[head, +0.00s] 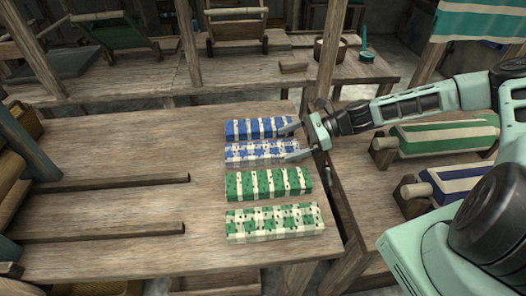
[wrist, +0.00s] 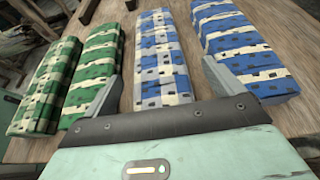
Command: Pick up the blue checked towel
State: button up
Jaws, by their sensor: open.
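The blue checked towel (head: 256,152) lies folded on the wooden table, second from the back in a row of folded towels; it also shows in the wrist view (wrist: 162,60). It is pale blue and cream with dark flecks. My gripper (head: 285,144) is open at the towel's right end. In the wrist view my gripper's fingers (wrist: 162,70) are on either side of the towel, with nothing held. The right finger is close to the blue striped towel (wrist: 238,50). I cannot tell how far down the fingers reach.
The blue striped towel (head: 252,129) lies just behind it. The green striped towel (head: 268,184) and green checked towel (head: 274,222) lie in front. Two wooden bars (head: 110,183) extend over the table's left. A post (head: 328,55) stands behind my gripper. Cloth rolls (head: 445,136) are at right.

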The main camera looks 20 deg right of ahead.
aim_at(276, 148)
jog(key=shift+x, duration=1.55)
jog(key=shift+s, duration=0.15)
jog(key=c, duration=1.1)
jog(key=shift+r, duration=0.1)
